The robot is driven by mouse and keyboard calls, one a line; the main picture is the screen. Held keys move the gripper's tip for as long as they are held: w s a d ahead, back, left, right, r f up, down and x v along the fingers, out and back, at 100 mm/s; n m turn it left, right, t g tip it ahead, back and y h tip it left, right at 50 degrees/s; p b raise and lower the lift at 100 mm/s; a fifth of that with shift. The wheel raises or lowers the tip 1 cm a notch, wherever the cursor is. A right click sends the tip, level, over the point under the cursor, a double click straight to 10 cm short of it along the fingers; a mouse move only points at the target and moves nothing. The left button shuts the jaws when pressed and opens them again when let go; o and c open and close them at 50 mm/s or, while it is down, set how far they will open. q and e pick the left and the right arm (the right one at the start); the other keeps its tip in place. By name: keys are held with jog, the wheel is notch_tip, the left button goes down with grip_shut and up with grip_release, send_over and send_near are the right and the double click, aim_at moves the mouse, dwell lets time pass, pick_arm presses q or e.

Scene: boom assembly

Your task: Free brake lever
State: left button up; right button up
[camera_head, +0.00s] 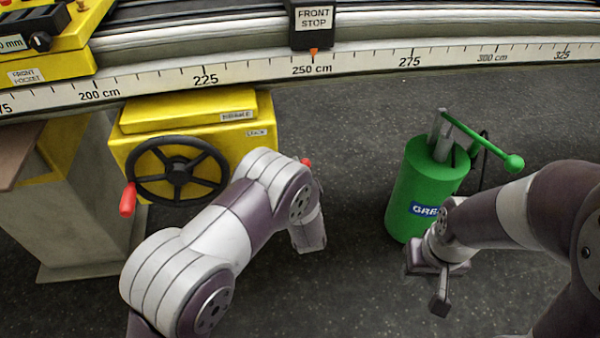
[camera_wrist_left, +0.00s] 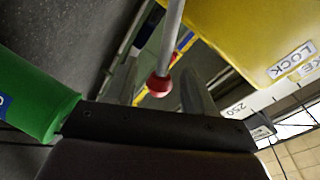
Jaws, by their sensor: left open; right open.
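The brake lever shows in the left wrist view as a thin grey rod (camera_wrist_left: 173,35) ending in a red knob (camera_wrist_left: 160,84). It lies beside a yellow housing (camera_wrist_left: 225,30) with a label ending in "LOCK". My left gripper (camera_wrist_left: 162,95) is open, and the knob appears between its two fingers. I cannot tell whether they touch it. In the head view a red knob (camera_head: 306,162) peeks out behind my left arm, which hides most of the lever. My right gripper (camera_head: 432,284) is open and empty, low in front of a green canister.
The green canister (camera_head: 408,185) with its green pump handle (camera_head: 480,140) stands at the right. A black handwheel (camera_head: 177,170) with a red grip (camera_head: 128,200) is on the yellow box. A scale rail (camera_head: 260,73) with a front stop (camera_head: 313,20) runs above. Dark floor is free between.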

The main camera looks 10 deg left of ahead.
pick_arm(q)
jog(key=p+v, duration=0.4)
jog(key=v, duration=0.8)
jog(key=shift+s+r, duration=0.15)
jog(key=shift+s, duration=0.1)
jog(key=shift+d, duration=0.15)
